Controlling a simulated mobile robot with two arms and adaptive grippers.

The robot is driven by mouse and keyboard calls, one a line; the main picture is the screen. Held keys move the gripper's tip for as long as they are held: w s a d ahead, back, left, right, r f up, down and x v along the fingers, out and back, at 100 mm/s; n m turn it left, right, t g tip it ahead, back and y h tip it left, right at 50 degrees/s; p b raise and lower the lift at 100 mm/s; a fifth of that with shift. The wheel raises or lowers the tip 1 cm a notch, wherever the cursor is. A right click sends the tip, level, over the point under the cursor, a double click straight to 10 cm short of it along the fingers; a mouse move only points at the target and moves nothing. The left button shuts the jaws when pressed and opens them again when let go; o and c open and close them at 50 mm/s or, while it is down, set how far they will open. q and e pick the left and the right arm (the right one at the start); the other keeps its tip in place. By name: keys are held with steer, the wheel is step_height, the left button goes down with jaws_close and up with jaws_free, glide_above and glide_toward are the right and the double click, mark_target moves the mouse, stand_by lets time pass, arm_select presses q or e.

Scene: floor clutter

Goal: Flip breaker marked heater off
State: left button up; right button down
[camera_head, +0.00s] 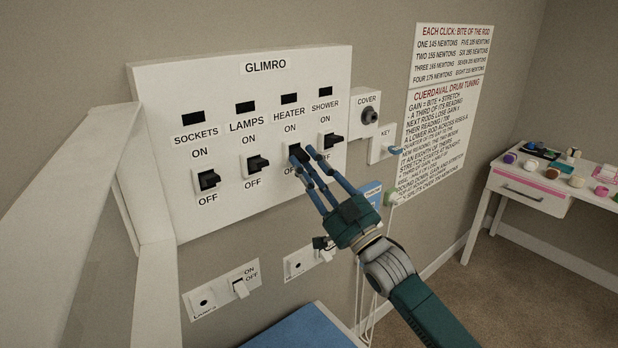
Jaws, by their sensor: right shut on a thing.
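A white breaker panel (160,100) marked GLIMRO is on the wall, with switches labelled SOCKETS, LAMPS, HEATER and SHOWER. Each has ON above and OFF below. The black heater breaker (294,148) is partly hidden by my blue fingers, and its lever position cannot be told. My right gripper (308,162) reaches up from the lower right, its fingertips closed at the heater breaker. The sockets breaker (209,180), lamps breaker (258,163) and shower breaker (326,141) stand clear of the fingers. My left gripper is not in view.
A COVER box (364,100) and a KEY box (377,151) are right of the panel. Wall outlets with switches (240,287) are below. A large white structure (70,220) fills the left. A desk (533,187) with small items stands far right.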

steer(key=shift+s+a+r, duration=0.1)
steer(key=shift+s+r, duration=0.05)
steer(key=shift+r, duration=0.1)
steer(key=c, duration=1.5)
jaws_free()
steer(key=shift+c, duration=0.2)
steer(key=shift+a, duration=0.1)
steer(key=shift+f, duration=0.15)
steer(key=v, duration=1.2)
